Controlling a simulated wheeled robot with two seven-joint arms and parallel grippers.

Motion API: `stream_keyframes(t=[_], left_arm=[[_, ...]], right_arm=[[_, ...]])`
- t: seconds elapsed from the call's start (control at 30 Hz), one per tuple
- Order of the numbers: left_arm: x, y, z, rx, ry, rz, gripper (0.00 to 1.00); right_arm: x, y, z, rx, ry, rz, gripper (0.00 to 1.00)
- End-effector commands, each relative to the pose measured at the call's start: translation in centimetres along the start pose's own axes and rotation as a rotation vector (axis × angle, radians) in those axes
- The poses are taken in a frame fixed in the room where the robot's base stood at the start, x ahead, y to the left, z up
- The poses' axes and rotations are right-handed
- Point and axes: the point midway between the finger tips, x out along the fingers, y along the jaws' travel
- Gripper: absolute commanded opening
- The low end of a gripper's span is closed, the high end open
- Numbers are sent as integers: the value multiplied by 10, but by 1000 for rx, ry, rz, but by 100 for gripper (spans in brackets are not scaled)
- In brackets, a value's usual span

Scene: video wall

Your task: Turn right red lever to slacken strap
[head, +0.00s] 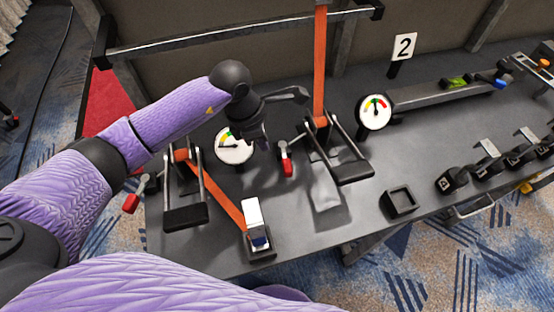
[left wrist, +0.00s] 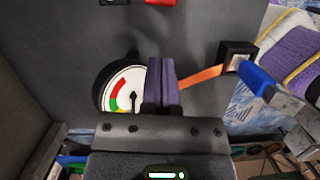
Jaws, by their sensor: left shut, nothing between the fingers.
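The right red lever (head: 287,166) hangs on a short metal arm beside the right ratchet, its red grip pointing down. The right orange strap (head: 320,70) runs up from the right ratchet handle (head: 352,171). My left gripper (head: 263,141) is shut and empty, just left of the lever and above it, apart from it. In the left wrist view its purple fingers (left wrist: 162,84) are together in front of a round gauge (left wrist: 124,92). A red piece (left wrist: 161,2) shows cut off at the top edge; which lever it is, I cannot tell. My right gripper is out of sight.
The left red lever (head: 131,203) and left ratchet handle (head: 186,217) stand at the left; an orange strap (head: 222,196) runs to a blue-ended block (head: 254,215). Gauges (head: 234,148) (head: 375,112) stand behind. A black open box (head: 398,202) is to the right.

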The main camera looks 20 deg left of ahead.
Motion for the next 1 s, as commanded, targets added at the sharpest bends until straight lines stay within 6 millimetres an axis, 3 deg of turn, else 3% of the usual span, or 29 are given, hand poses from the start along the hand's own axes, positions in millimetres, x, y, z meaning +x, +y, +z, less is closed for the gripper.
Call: stream_keyframes(t=[0.23, 0.5, 0.7, 1.0], left_arm=[[9, 0, 0, -1, -1, -2, 0], [65, -1, 0, -2, -2, -5, 0], [94, -1, 0, -1, -2, -4, 0], [100, -1, 1, 1, -2, -1, 0]], right_arm=[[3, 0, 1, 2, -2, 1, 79], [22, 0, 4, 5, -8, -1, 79], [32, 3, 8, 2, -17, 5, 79], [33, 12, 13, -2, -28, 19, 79]])
